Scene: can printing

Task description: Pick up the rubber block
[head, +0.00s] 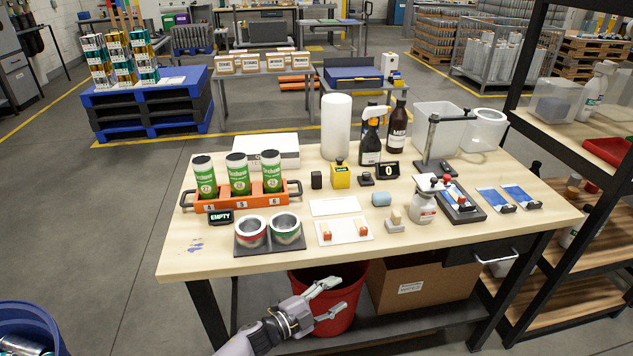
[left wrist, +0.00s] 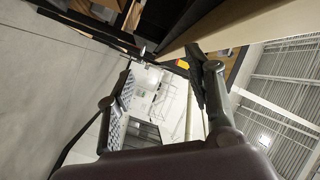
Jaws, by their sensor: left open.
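Several small blocks lie on the wooden table (head: 190,262), and I cannot tell for sure which one is the rubber block. A small black block (head: 316,180) stands left of a yellow box. A cream block (head: 396,215) sits on a pale grey base near the front edge. Two red-and-cream pieces (head: 327,235) lie on a white sheet. My left gripper (head: 336,296) is open and empty, in front of the table and apart from all of these. Its open fingers also show in the left wrist view (left wrist: 165,95), with no block between them. My right gripper is not in view.
An orange tray (head: 215,206) with green-labelled cans and a dark mat (head: 270,248) with two open cans are at the left. Bottles and a white roll (head: 335,127) stand at the back. A red bin (head: 346,325) and a cardboard box (head: 430,280) are below the table.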

